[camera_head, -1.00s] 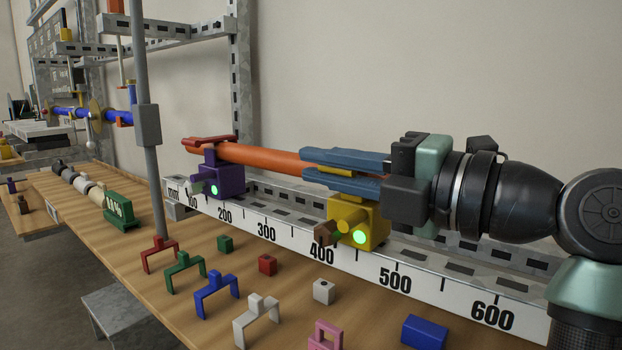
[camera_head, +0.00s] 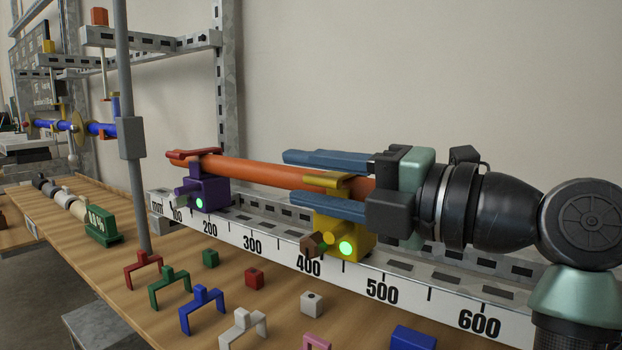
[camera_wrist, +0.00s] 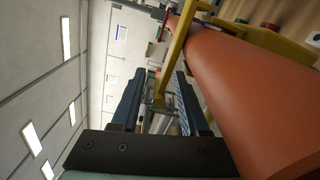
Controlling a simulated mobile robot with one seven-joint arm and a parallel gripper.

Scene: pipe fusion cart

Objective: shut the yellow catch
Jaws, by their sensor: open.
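The yellow catch (camera_head: 328,181) is an arm on a yellow block (camera_head: 345,238) with a lit green lamp, on the rail. The arm lies across the top of the orange pipe (camera_head: 262,172), seemingly down. In the wrist view the yellow arm (camera_wrist: 174,55) crosses beside the pipe (camera_wrist: 245,95), and its end hangs between my fingers. My gripper (camera_head: 290,179) has blue fingers, open, one above and one below the yellow arm in the head view. I cannot tell whether either finger touches it. My gripper hides the pipe's right end.
The numbered rail (camera_head: 430,297) runs along the bench. Several coloured clips and small blocks lie in front. A grey post (camera_head: 131,138) stands at left.

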